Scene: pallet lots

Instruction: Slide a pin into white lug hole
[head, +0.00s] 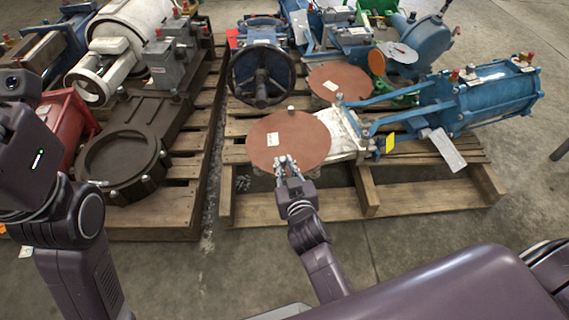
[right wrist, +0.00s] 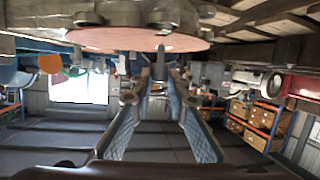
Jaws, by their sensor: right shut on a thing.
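The white lugged valve body (head: 345,142) lies on the right pallet, its face mostly covered by a round brown disc (head: 300,135) with a small label. My right gripper (head: 282,164) is at the disc's near edge. In the right wrist view my right gripper (right wrist: 160,72) is shut on a slim grey pin (right wrist: 160,62), held upright between the fingertips. The disc's edge (right wrist: 135,39) and pale metal lugs (right wrist: 170,14) show just above it. The lug hole itself is hidden, and I cannot tell if the pin touches it. My left gripper is out of view.
A blue actuator (head: 495,95) extends right from the white valve. A blue round valve (head: 262,75) and another brown disc (head: 340,82) stand behind. A dark brown valve (head: 125,160) lies on the left pallet (head: 180,225). Concrete floor (head: 430,240) is clear in front.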

